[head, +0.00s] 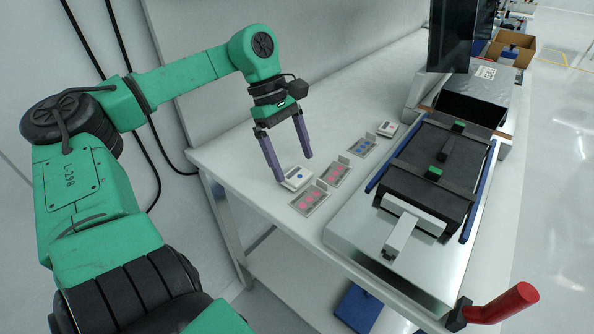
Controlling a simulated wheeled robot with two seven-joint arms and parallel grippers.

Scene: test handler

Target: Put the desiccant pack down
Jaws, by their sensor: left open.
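A small white pack with a blue mark, which looks like the desiccant pack (298,178), is at the left edge area of the white bench top. It appears to lie flat on the bench. My left gripper (294,168) points down over it with two purple fingers spread apart, one on each side. The fingers are open; I cannot tell whether either touches the pack. A second similar white pack (388,129) lies farther back on the bench. My right gripper is not in view.
Cards with pink dots (310,200) and blue dots (362,147) lie in a row beside the pack. The black and silver test handler (345,229) fills the bench's right side, with a red handle (505,303) in front. A dark monitor (451,36) stands behind. The bench's back left is clear.

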